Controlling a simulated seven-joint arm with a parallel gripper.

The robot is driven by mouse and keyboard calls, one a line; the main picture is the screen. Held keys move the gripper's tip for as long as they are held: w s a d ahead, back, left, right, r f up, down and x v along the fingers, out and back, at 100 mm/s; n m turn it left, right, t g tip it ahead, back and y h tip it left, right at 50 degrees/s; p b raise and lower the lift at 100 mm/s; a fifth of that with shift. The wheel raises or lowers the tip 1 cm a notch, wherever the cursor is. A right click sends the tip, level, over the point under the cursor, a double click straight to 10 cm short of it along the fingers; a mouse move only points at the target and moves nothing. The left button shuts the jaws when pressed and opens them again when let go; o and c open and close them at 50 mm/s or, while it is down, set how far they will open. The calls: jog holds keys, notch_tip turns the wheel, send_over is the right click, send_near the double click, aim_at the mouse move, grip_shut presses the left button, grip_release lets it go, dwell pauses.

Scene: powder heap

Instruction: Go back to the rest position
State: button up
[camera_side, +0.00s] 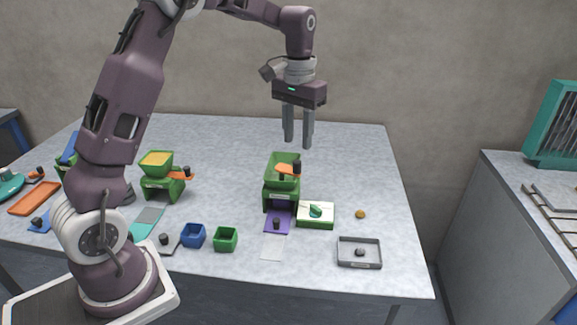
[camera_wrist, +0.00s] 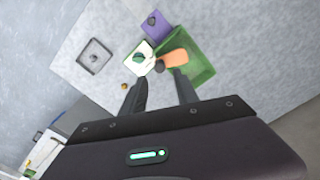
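My gripper (camera_side: 298,140) hangs above the table, fingers pointing down, over the back edge of a green hopper (camera_side: 281,172). A clear gap separates the fingertips from the hopper. The two fingers stand apart with nothing visible between them. In the wrist view the fingers of my gripper (camera_wrist: 160,84) also show apart and empty, with the green hopper (camera_wrist: 205,74) beyond them. An orange slide with a dark knob (camera_side: 297,167) sits at the hopper.
A white-topped green box (camera_side: 316,222), a purple plate (camera_side: 270,228), a grey tray (camera_side: 345,262) and a small yellow-brown heap (camera_side: 361,214) lie near the hopper. Blue (camera_side: 193,236) and green (camera_side: 225,240) cups stand left. Another green hopper (camera_side: 150,178) holds yellow powder. The table's back right is clear.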

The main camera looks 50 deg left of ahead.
jog(key=shift+r, duration=0.3)
jog(key=s+d+r+m+t, duration=0.1)
jog(key=s+d+r+t, duration=0.1)
jog(key=s+d+r, duration=0.4)
jog(key=s+d+r+t, duration=0.1)
jog(key=s+d+r, duration=0.15)
jog(key=s, duration=0.55)
jog(key=s+d+f+m+t, duration=0.1)
jog(key=s, duration=0.6)
jog(key=s+d+f+m+t, duration=0.1)
jog(key=s, duration=0.6)
jog(key=shift+s+d+f+t, duration=0.3)
jog(key=shift+d, duration=0.1)
